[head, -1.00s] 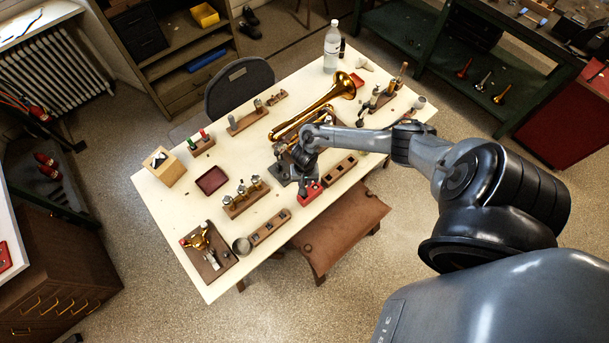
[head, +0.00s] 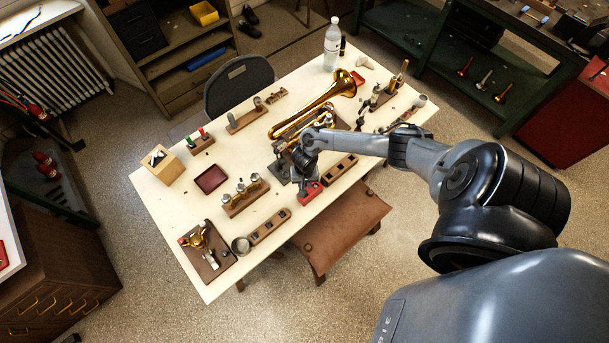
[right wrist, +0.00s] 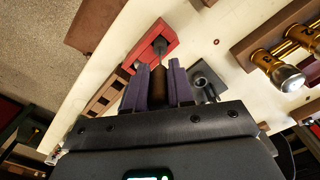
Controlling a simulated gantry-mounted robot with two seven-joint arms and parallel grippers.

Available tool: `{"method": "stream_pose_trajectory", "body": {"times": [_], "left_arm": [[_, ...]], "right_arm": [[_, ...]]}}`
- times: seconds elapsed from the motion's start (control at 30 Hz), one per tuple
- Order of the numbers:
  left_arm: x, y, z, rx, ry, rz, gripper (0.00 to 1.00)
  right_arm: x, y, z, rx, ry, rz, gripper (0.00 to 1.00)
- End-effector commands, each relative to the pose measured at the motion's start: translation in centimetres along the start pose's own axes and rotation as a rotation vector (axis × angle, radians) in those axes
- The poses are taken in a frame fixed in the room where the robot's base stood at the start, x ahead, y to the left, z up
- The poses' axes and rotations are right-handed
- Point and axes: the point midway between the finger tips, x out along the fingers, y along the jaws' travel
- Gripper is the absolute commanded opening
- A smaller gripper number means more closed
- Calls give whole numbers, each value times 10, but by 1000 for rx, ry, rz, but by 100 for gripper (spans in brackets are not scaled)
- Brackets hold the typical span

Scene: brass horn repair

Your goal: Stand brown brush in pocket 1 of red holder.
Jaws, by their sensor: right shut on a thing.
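The red holder (head: 310,194) stands near the front edge of the white table; it also shows in the right wrist view (right wrist: 137,75). My right gripper (head: 304,172) is right beside and over the holder in the head view. In the right wrist view its dark fingers (right wrist: 158,84) are shut on the brown brush (right wrist: 158,82). The brush's thin shaft runs away from the fingers to a dark tip (right wrist: 159,46) that overlaps the holder. I cannot tell whether the tip is inside a pocket or above it. My left gripper is not in view.
A grey block-like fixture (head: 279,170) stands close by my right gripper. A brass horn (head: 318,108) lies behind it. Wooden racks stand on both sides: one with brass valves (head: 243,197), one empty-looking (head: 341,167). A brown leather-topped stool (head: 340,228) stands below the table edge.

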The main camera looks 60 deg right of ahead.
Motion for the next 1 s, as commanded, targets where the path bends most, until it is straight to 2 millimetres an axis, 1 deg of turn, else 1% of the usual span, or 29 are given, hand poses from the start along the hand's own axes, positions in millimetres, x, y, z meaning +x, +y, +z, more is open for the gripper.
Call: {"method": "stream_pose_trajectory", "body": {"times": [0.53,0.97,1.0], "left_arm": [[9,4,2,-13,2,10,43],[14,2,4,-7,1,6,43],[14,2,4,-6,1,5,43]], "right_arm": [[17,0,0,1,0,-1,0],[28,0,0,0,0,0,0],[27,0,0,0,0,0,29]]}}
